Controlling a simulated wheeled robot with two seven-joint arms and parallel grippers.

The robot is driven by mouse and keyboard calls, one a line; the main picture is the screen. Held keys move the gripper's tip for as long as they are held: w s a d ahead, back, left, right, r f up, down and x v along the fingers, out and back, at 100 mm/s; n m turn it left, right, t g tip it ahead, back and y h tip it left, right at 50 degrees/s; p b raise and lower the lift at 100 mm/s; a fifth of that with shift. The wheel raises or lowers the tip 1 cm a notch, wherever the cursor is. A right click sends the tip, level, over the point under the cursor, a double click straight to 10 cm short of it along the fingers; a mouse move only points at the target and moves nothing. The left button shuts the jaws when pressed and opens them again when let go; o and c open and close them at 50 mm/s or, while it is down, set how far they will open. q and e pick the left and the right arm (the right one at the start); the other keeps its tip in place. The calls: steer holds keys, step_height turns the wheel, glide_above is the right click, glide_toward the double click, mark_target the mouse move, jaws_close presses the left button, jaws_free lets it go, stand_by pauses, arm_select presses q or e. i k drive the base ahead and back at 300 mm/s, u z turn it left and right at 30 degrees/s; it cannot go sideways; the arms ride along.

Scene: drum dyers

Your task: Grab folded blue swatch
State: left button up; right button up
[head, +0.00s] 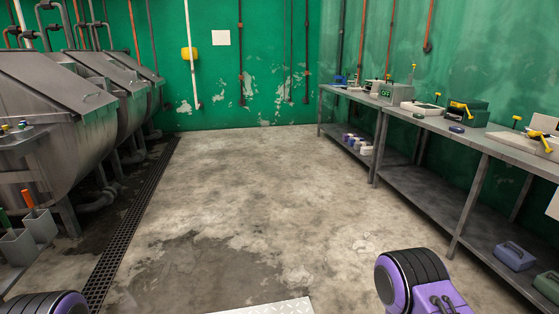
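I cannot make out for certain which thing is the folded blue swatch. A small flat dark-blue item (456,129) lies on the right-hand workbench top, near its front edge. A small blue object (340,79) sits at the far end of the same bench. A larger blue-grey block (515,256) lies on the bench's lower shelf at the near right. Purple and black parts of my arms show at the bottom left and bottom right. Neither gripper is in view.
The long metal workbench (425,120) lines the right wall, carrying devices and yellow-handled tools. Large metal drums (60,100) stand along the left. A floor grate (130,230) runs beside them. The concrete floor (250,185) between is clear, with a wet patch nearby.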

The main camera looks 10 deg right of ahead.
mark_target(456, 129)
steer(key=i, duration=0.65)
steer(key=z, duration=2.3)
steer(key=i, duration=3.05)
steer(key=u, duration=1.35)
